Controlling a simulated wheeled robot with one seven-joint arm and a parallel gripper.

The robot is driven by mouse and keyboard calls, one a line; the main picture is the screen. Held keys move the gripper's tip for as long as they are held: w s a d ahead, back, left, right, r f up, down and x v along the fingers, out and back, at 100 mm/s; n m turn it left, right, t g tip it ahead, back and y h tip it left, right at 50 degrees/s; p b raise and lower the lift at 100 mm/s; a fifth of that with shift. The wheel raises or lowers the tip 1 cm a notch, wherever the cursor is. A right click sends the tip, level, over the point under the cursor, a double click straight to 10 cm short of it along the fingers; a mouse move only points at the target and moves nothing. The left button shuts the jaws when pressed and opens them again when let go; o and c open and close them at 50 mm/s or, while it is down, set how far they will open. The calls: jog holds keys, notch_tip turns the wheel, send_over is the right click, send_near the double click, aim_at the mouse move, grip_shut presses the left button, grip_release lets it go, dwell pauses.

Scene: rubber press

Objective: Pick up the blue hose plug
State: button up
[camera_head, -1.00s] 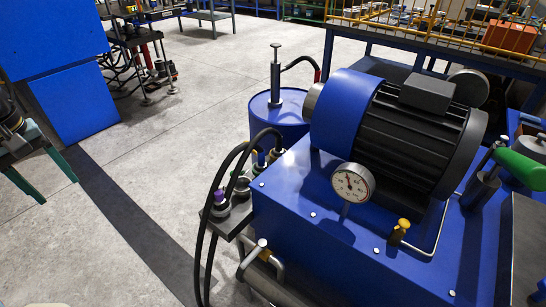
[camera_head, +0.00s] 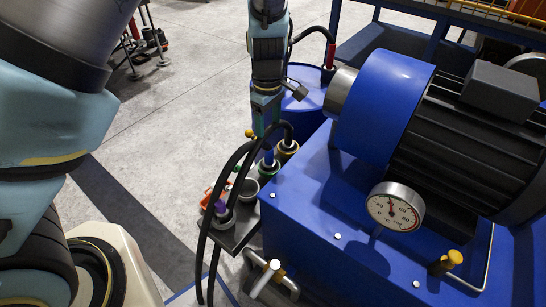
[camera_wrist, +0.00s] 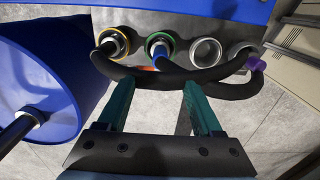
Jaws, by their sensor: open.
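The blue hose plug (camera_head: 268,156) stands in the green-ringed socket of a small rack beside the blue machine. In the head view my gripper (camera_head: 265,120) hangs just above and behind the plug. I see nothing held.
A purple plug (camera_head: 221,207) with a hose, a yellow-ringed socket (camera_head: 288,147) and an empty grey socket (camera_wrist: 206,52) share the rack. Black hoses (camera_head: 213,180) loop close to my fingers. A blue drum (camera_wrist: 45,85) stands close at the left in the wrist view.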

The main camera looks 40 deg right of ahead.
aim_at(269, 147)
notch_tip(269, 147, down, 10)
jog(key=shift+r+p, duration=0.1)
jog(key=shift+p, duration=0.25)
jog(key=shift+c, duration=0.2)
grip_shut()
dwell(0.4)
